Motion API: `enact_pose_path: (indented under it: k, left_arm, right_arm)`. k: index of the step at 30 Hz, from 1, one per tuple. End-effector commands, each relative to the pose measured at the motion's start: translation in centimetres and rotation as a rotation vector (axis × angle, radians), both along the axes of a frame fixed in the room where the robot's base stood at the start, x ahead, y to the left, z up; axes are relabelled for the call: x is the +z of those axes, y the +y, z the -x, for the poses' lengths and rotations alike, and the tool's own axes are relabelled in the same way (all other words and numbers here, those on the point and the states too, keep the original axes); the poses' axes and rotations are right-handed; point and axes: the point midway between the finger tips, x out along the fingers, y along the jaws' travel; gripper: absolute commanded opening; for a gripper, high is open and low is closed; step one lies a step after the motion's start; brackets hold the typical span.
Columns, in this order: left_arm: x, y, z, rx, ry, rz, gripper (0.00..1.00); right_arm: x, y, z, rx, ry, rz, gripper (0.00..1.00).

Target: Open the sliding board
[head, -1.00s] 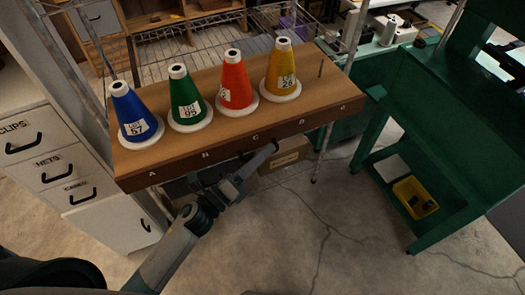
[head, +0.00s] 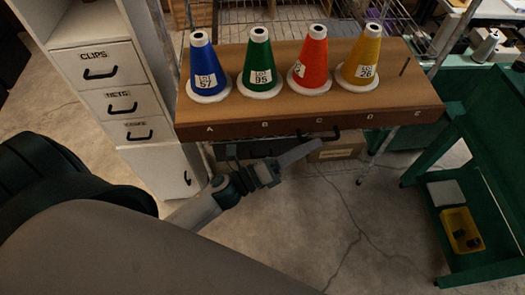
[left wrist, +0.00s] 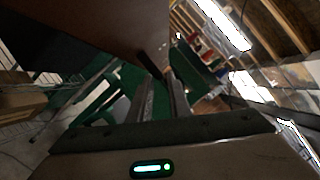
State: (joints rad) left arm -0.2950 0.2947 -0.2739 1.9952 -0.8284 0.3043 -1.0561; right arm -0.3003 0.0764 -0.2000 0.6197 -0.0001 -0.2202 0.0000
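The wooden sliding board (head: 245,109) lies level in the head view, its dark front edge lettered A to E. Blue (head: 207,72), green (head: 260,69), orange-red (head: 310,66) and yellow (head: 361,62) thread cones stand on it. A black handle (head: 329,134) shows under the front edge, right of C. My left gripper (head: 318,147) is just below this handle. In the left wrist view its two fingers (left wrist: 163,84) stand apart, with a gap between them. A dark bar (left wrist: 151,63), likely the handle, is by the fingertips; contact is unclear. My right gripper is out of view.
A drawer cabinet (head: 112,75) stands to the left. A green cart (head: 478,195) with a yellow bin (head: 461,230) is at the right. A cardboard box (head: 337,149) sits under the board. The cracked floor in front is clear.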

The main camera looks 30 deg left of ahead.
Motion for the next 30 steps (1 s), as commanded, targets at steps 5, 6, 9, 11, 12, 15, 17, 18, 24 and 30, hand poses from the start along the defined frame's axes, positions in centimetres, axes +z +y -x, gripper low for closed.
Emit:
enact_pose_path:
  k: [5, 6, 9, 11, 12, 15, 17, 18, 24, 30]
  left_arm:
    - [-1.4, 2.0, 2.9, -0.001, 0.002, -0.002, 0.17]
    - [-1.5, 2.5, 3.6, -0.001, 0.002, -0.002, 0.17]
    - [-1.9, 3.6, 5.1, 0.000, 0.002, 0.000, 0.17]
    - [-2.1, 4.3, 6.0, -0.001, 0.002, -0.002, 0.17]
    - [-2.2, 4.7, 6.6, 0.000, 0.003, -0.002, 0.17]
    - [-2.6, 5.7, 7.9, -0.001, 0.002, -0.002, 0.17]
    - [-2.7, 6.2, 8.6, 0.000, 0.002, -0.001, 0.17]
    - [-2.7, 6.5, 9.0, 0.000, 0.002, 0.000, 0.17]
    - [-2.9, 7.4, 10.3, 0.000, 0.001, -0.001, 0.17]
    - [-2.8, 7.6, 10.6, -0.001, -0.001, -0.001, 0.17]
  right_arm:
    - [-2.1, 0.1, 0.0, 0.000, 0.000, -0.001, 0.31]
    - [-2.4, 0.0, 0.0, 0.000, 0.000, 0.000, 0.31]
    - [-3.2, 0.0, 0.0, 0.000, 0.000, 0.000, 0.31]
    - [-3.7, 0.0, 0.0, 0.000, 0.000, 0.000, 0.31]
    - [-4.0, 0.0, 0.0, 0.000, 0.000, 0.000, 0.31]
    - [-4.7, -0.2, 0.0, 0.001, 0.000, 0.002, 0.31]
    - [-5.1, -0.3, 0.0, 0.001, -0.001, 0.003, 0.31]
    - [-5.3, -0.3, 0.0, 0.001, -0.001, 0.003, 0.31]
    - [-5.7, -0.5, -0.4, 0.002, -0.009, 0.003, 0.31]
    - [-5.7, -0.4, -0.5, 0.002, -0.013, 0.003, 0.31]
